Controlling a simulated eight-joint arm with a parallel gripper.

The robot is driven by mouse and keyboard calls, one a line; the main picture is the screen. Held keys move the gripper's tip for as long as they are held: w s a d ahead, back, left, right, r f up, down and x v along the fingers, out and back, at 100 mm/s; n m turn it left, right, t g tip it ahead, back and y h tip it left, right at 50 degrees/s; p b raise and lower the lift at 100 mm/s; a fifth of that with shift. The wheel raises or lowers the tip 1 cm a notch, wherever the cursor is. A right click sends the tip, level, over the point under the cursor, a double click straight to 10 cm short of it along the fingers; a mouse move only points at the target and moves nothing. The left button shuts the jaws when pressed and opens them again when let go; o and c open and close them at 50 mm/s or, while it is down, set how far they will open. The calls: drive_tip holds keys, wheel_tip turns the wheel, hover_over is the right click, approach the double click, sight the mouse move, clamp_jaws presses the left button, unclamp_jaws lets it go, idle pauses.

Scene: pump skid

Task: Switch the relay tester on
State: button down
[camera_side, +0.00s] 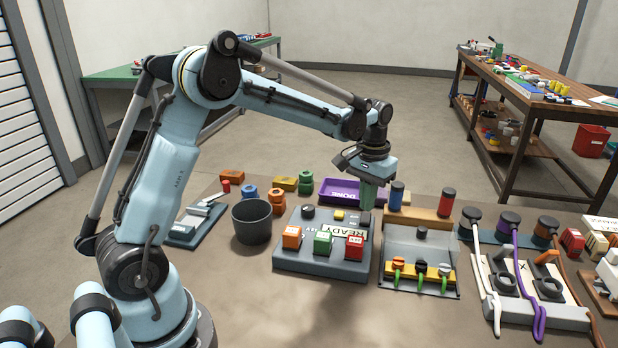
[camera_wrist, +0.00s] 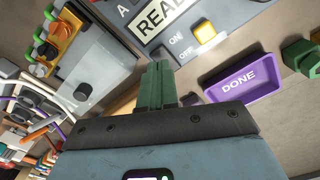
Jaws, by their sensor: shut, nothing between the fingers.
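A grey sloped box, apparently the relay tester (camera_side: 290,260), carries a READY label, also visible in the wrist view (camera_wrist: 165,12). Orange, green and red blocks sit along its front. Its yellow switch (camera_wrist: 205,34) has ON and OFF printed beside it; it also shows small in the side view (camera_side: 339,215). I cannot tell which way the switch is set. My gripper (camera_side: 367,203) has green fingers, shut and empty, pointing down near the box's back right corner. In the wrist view the fingertips (camera_wrist: 157,68) appear just short of the box's edge, apart from the switch.
A purple DONE tray (camera_wrist: 241,82) lies behind the box. A grey unit with a black knob (camera_side: 421,233) and coloured plugs stands to its right. A dark round pot (camera_side: 251,222) stands to its left. Cabled connectors (camera_side: 509,222) crowd the right. The table front is clear.

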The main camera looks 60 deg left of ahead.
sight(365, 221)
drive_tip(key=shift+r, duration=1.9)
drive_tip(key=shift+s, duration=0.1)
drive_tip(key=s+d+r+m+t, duration=0.1)
drive_tip(key=s+d+t, duration=0.2)
drive_tip(key=s, duration=0.5)
drive_tip(key=s+d+r+m+t, duration=0.1)
drive_tip(key=s+d+m+t, duration=0.1)
drive_tip(key=s, duration=0.7)
drive_tip(key=shift+d+t, duration=0.85)
drive_tip(key=shift+t, duration=0.25)
drive_tip(key=shift+w+r, duration=0.1)
